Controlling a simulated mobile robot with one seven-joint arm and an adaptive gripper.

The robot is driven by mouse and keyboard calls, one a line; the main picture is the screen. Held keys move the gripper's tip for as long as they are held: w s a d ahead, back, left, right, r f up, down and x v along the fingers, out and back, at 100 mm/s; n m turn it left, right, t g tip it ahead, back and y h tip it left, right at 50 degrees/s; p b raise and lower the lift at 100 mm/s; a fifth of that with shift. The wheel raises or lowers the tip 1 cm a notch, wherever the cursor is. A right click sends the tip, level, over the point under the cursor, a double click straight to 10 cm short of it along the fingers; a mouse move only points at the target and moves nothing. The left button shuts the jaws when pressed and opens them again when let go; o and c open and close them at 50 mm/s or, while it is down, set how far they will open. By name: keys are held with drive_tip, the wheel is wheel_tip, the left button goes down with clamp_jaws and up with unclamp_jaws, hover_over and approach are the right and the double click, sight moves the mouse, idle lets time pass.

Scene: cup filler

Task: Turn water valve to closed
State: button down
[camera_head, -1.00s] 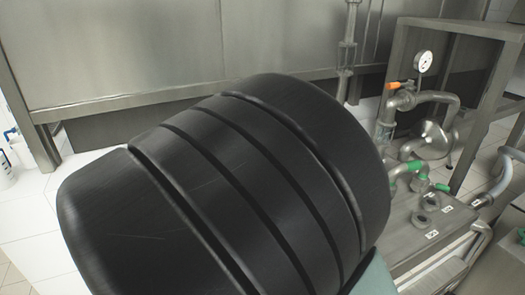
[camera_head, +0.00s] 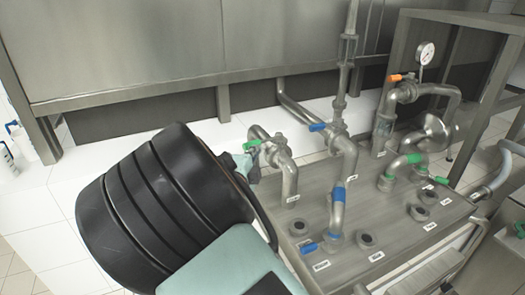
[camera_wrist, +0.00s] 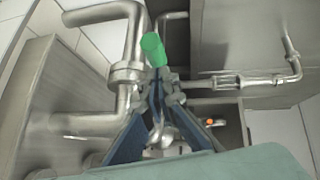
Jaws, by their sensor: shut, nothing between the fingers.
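My gripper (camera_head: 246,166) is shut and empty beside a pipe valve with a green handle (camera_head: 252,145), at the left of the steel pipe panel. In the wrist view, the fingertips of my gripper (camera_wrist: 160,84) come together just below the same green handle (camera_wrist: 153,49); whether they touch it I cannot tell. A blue valve handle (camera_head: 317,127) sits on the pipe to the right, and another blue handle (camera_head: 310,248) is low at the panel's front. The small labels are too blurred to read, so I cannot tell which valve is for water.
The steel panel (camera_head: 300,215) carries several pipes and capped ports. An orange-handled valve (camera_head: 400,77) with a pressure gauge (camera_head: 426,52) stands at the right, near more green handles (camera_head: 413,158). A large steel tank (camera_head: 130,45) is behind. White tiles (camera_head: 60,205) lie at the left.

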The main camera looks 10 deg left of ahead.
drive_tip(key=shift+w+a+f, duration=0.1)
drive_tip(key=shift+w+a, duration=0.25)
drive_tip(key=shift+w, duration=0.05)
drive_tip(key=shift+w+a+b, duration=0.4)
drive_tip(key=shift+a+b, duration=0.4)
drive_tip(key=shift+b, duration=0.4)
drive_tip(key=shift+d, duration=0.1)
